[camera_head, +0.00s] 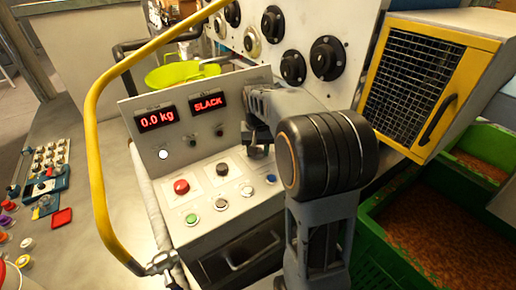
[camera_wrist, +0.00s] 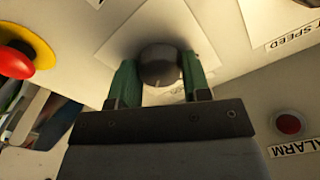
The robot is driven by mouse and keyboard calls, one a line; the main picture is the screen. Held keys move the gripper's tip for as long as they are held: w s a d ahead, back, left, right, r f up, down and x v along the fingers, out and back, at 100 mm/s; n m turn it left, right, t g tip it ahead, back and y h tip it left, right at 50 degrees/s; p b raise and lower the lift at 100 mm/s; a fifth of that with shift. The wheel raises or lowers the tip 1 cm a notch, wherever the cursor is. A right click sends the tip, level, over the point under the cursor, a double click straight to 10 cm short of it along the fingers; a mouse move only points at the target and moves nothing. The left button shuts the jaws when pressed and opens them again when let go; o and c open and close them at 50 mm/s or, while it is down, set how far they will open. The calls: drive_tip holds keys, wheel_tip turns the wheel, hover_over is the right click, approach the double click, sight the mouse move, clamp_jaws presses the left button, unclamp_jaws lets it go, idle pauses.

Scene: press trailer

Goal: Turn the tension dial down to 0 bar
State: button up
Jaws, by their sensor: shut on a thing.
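My gripper (camera_head: 258,152) points down at the sloping control panel (camera_head: 242,205) of the console, below my bent arm. In the wrist view, my gripper (camera_wrist: 159,78) has its two green fingers on either side of a dark round dial (camera_wrist: 160,62) on a pale square plate. The fingers are shut on the dial. Its label and any scale are hidden or unreadable, so its setting cannot be told. The left display (camera_head: 157,119) reads 0.0 kg and the right display (camera_head: 207,102) reads SLACK. No bar reading shows.
A red mushroom button (camera_head: 181,187) is left of my gripper, near a dark knob (camera_head: 222,169). Several coloured buttons line the panel's front. A yellow rail (camera_head: 96,180) bounds the left. A mesh door (camera_head: 411,91) and green crates (camera_head: 385,207) stand right. An ALARM lamp (camera_wrist: 290,123) shows in the wrist view.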

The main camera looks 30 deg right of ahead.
drive_tip(key=n, duration=0.5)
drive_tip(key=shift+r+n, duration=0.1)
drive_tip(key=shift+n, duration=0.2)
drive_tip(key=shift+n+p, duration=0.4)
drive_tip(key=shift+n, duration=1.9)
drive_tip(key=o, duration=0.9)
wheel_tip(320, 180, up, 14)
drive_tip(key=shift+f, duration=0.15)
